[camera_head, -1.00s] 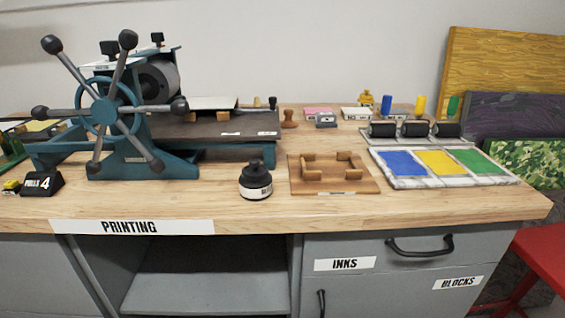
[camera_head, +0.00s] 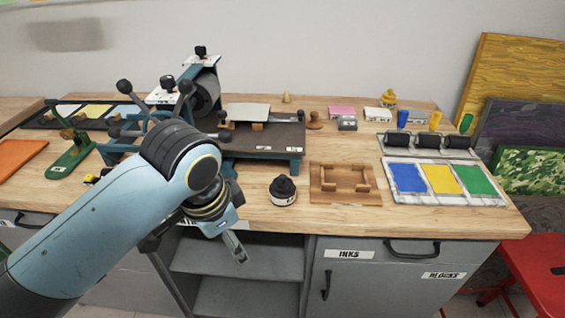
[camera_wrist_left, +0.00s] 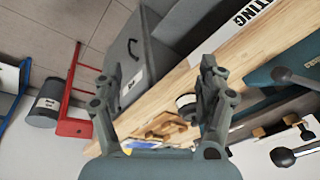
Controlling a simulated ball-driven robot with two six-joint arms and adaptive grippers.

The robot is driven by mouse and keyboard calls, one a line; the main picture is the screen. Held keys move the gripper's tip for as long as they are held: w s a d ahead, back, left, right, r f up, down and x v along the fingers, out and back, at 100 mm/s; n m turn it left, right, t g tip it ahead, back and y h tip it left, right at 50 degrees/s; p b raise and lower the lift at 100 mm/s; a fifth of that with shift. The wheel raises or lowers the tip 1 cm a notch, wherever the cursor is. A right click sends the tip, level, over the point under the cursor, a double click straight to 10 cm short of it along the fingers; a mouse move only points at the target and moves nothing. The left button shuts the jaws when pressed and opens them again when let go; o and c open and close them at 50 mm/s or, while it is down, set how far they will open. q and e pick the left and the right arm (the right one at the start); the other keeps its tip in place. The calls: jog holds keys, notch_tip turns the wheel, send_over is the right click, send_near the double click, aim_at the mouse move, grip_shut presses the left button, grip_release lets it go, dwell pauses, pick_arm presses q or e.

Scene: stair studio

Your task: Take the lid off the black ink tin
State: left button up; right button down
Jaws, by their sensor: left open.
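The black ink tin (camera_head: 284,200) stands upright on the bench, left of a wooden frame block. Its black lid (camera_head: 282,184) with a knob is on it. My left gripper (camera_head: 238,248) hangs in front of the bench edge, lower left of the tin and apart from it. In the left wrist view my left gripper (camera_wrist_left: 158,62) has its fingers spread with nothing between them. A pale round thing there, partly hidden behind the right finger, may be the tin (camera_wrist_left: 184,101). My right gripper is out of view.
The wooden frame block (camera_head: 345,184) is close to the tin's right. Behind are the press bed (camera_head: 265,138) and a stamp (camera_head: 314,121). An ink tray (camera_head: 445,182) and rollers (camera_head: 428,142) lie to the right. The bench front edge around the tin is clear.

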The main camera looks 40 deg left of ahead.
pick_arm(q)
jog(key=w+a+r+m+g, duration=0.1)
jog(key=w+r+m, duration=0.35)
jog(key=w, duration=0.55)
jog(key=w+a+r+m+g, duration=0.2)
jog(key=w+r+m, duration=0.25)
jog(key=w, duration=0.45)
jog(key=p, duration=0.1)
send_over(283, 176)
jog(key=shift+m+h, duration=0.4)
notch_tip(283, 176, down, 6)
jog(key=shift+w+a+r, duration=0.1)
jog(key=shift+r, duration=0.05)
notch_tip(283, 176, down, 5)
jog(key=shift+f+p, duration=0.15)
jog(key=shift+p, duration=0.15)
pick_arm(e)
notch_tip(283, 176, up, 2)
jog(key=shift+w+a+r, duration=0.1)
jog(key=shift+r, duration=0.05)
pick_arm(q)
jog(key=c, duration=1)
